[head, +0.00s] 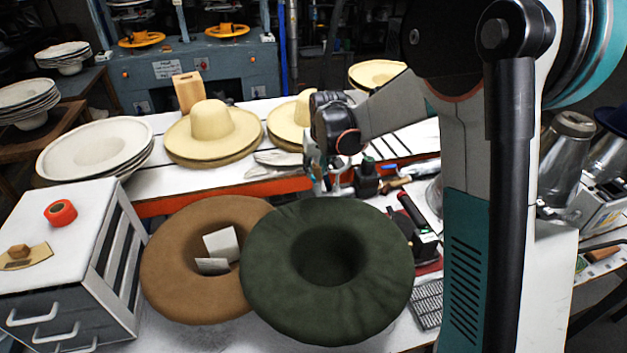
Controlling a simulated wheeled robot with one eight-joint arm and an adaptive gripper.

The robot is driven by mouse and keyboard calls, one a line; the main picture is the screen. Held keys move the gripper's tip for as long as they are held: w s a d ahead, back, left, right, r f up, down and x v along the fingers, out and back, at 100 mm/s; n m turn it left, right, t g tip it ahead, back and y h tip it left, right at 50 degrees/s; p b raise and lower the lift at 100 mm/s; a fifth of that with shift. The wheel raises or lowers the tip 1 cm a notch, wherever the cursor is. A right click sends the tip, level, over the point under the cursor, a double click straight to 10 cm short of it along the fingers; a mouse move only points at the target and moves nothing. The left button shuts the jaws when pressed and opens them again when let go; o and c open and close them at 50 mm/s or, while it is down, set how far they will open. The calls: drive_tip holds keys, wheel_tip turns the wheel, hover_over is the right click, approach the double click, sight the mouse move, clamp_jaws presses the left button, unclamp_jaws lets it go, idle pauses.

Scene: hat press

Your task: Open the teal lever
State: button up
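I cannot pick out a teal lever for certain in the head view. A grey-teal press machine (240,72) with orange round parts stands at the back left, and no clear lever shows on it. My gripper (320,178) hangs at the end of my arm, above the white table near its orange front edge. It is small and partly lost against the tools behind it, so its fingers do not show clearly. I see nothing held in it.
A green hat (265,290) and a brown hat (170,275) lie upturned in front. Straw hats (212,122) and stacked pale hats (95,148) stand behind on the white table. A drawer cabinet (60,235) is at left. Tools crowd the right; my arm blocks much there.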

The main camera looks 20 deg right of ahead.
sight(314, 177)
drive_tip(key=b+x, duration=0.1)
drive_tip(key=x, duration=0.6)
drive_tip(key=shift+f, duration=0.25)
clamp_jaws()
